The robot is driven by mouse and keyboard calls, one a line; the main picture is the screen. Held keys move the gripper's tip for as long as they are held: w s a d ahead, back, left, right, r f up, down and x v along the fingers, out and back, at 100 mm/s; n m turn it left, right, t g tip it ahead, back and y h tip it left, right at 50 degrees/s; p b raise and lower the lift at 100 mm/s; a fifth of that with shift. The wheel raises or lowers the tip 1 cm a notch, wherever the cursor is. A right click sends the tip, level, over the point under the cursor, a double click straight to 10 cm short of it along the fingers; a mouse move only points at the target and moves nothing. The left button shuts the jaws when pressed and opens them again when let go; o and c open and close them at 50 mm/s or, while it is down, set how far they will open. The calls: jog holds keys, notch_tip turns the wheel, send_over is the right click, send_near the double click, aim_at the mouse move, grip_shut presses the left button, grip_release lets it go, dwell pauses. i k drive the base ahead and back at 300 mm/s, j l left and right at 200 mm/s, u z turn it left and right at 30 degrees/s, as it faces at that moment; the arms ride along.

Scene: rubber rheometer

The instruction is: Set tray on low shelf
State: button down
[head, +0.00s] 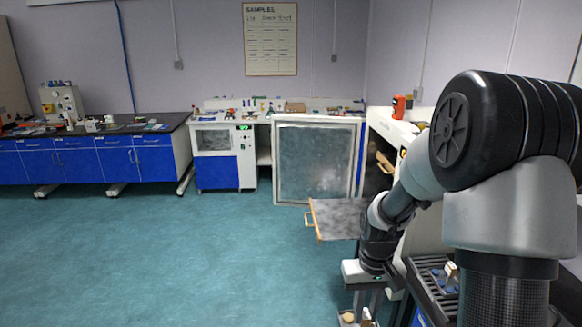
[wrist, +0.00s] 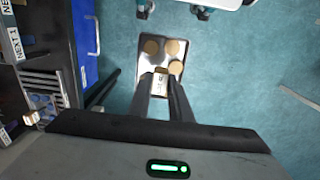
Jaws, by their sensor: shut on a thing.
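The tray is a small shiny metal tray (wrist: 151,67) in the wrist view, with several round tan discs on it and a white label by the handle end. My gripper (wrist: 160,80) is shut on its near end, with two dark fingers on either side of the label. The tray hangs out ahead of the fingers over the teal floor. In the head view my gripper (head: 359,304) is low at the bottom edge, and only a bit of the tray and a tan disc show there. I cannot make out which surface is the low shelf.
A grey panel with wooden edging (head: 335,218) juts out low beyond my arm. A large framed grey door (head: 316,160) stands behind it. A dark slotted rack (head: 430,290) with blue items is close on the right. Blue-fronted benches (head: 85,160) line the back left. The floor at left is clear.

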aim_at(329, 209)
jog(key=i, duration=1.3)
jog(key=i+j+z, duration=0.1)
jog(key=i, duration=1.25)
jog(key=i+z, duration=0.2)
jog(key=z, duration=0.3)
